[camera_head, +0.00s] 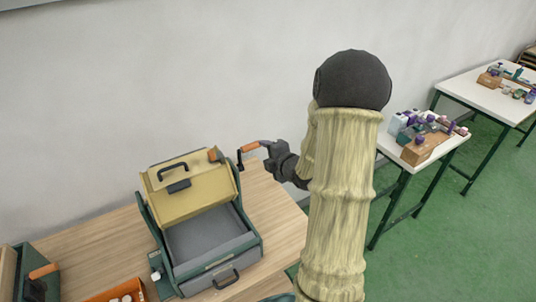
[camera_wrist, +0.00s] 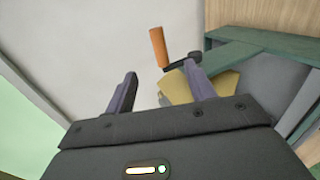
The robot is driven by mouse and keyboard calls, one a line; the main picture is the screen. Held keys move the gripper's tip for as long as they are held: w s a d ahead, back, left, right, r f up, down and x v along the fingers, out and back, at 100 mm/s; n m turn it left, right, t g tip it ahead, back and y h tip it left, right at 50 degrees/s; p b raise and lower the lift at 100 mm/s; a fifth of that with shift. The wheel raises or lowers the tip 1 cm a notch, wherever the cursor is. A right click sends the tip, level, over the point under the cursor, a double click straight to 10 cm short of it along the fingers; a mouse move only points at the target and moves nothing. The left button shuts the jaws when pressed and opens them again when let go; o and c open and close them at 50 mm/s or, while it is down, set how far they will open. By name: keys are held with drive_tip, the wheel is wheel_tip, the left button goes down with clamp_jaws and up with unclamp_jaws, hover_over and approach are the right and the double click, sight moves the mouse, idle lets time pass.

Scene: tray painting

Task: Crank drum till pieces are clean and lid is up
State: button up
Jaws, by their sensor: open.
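The drum machine (camera_head: 152,228) stands on the wooden table, a dark green frame with its yellow lid (camera_head: 190,203) tilted up. Its open inside (camera_head: 205,236) is grey, and I see no pieces in it. The crank handle (camera_head: 250,147) is orange on a dark arm at the machine's upper right. It also shows in the wrist view (camera_wrist: 158,47), standing beyond my fingertips. My gripper (camera_head: 267,146) is beside the crank. In the wrist view my gripper (camera_wrist: 160,82) has its fingers apart with nothing between them. Whether a finger touches the crank I cannot tell.
An orange tray (camera_head: 103,297) with pale pieces sits at the table's front left. Another green device with an orange handle (camera_head: 44,271) is at the left edge. Two white side tables (camera_head: 490,97) with small items stand at right. The wall is close behind the machine.

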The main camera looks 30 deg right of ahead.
sight(253, 148)
drive_tip(key=b+x, duration=0.1)
drive_tip(key=x, duration=0.9)
drive_tip(key=shift+w+a+f+b, duration=0.1)
drive_tip(key=shift+w+f+b, duration=0.1)
drive_tip(key=shift+b, duration=0.1)
drive_tip(key=shift+w+f, duration=0.1)
drive_tip(key=shift+w, duration=0.45)
drive_tip(key=shift+c, duration=0.4)
drive_tip(key=c, duration=1.1)
drive_tip(key=shift+o, duration=0.2)
